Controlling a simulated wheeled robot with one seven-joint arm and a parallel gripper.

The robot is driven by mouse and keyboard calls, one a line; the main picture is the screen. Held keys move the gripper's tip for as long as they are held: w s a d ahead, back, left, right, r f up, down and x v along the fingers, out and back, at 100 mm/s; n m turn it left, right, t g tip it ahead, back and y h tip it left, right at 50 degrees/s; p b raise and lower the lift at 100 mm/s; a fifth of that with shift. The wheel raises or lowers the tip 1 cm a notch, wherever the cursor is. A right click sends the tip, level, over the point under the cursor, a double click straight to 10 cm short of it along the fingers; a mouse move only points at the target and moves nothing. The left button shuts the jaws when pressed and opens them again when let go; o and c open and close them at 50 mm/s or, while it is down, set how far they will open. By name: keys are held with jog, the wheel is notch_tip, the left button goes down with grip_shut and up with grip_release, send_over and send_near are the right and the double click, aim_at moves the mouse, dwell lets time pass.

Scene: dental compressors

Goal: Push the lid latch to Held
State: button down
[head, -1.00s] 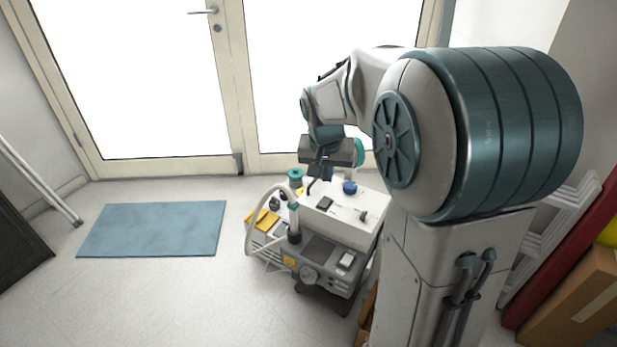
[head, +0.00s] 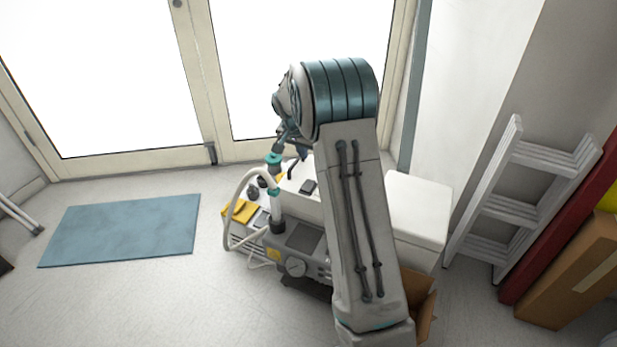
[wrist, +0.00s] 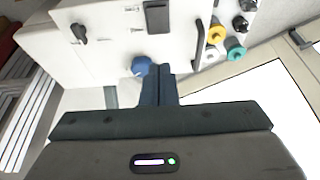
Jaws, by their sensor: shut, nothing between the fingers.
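The white compressor unit shows in the head view (head: 298,207), partly hidden behind my arm. In the wrist view its white top panel (wrist: 112,45) carries a small black lever (wrist: 78,33) at the left, which looks like the lid latch; its position label cannot be read. A blue knob (wrist: 141,66) sits at the panel's near edge, just left of my fingertips. My gripper (wrist: 159,70) is shut and empty, its tips close to the knob and to the right of the lever. Whether it touches the knob cannot be told. In the head view my arm hides the lever.
In the wrist view, a black rectangular part (wrist: 158,17), a black bar handle (wrist: 199,42), and yellow (wrist: 217,33) and teal (wrist: 235,50) fittings lie nearby. A pale hose (head: 240,195) loops at the unit's left. A white box (head: 420,210) and step ladder (head: 510,205) stand right. Floor around the blue mat (head: 122,230) is clear.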

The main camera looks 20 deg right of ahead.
aim_at(308, 184)
jog(key=shift+f, duration=0.1)
jog(key=b+x, duration=0.1)
jog(key=x, duration=0.6)
jog(key=b+x, duration=0.1)
jog(key=x, duration=0.5)
jog(key=shift+s+a+f+b, duration=0.15)
jog(key=shift+f+b, duration=0.15)
jog(key=shift+f, duration=0.15)
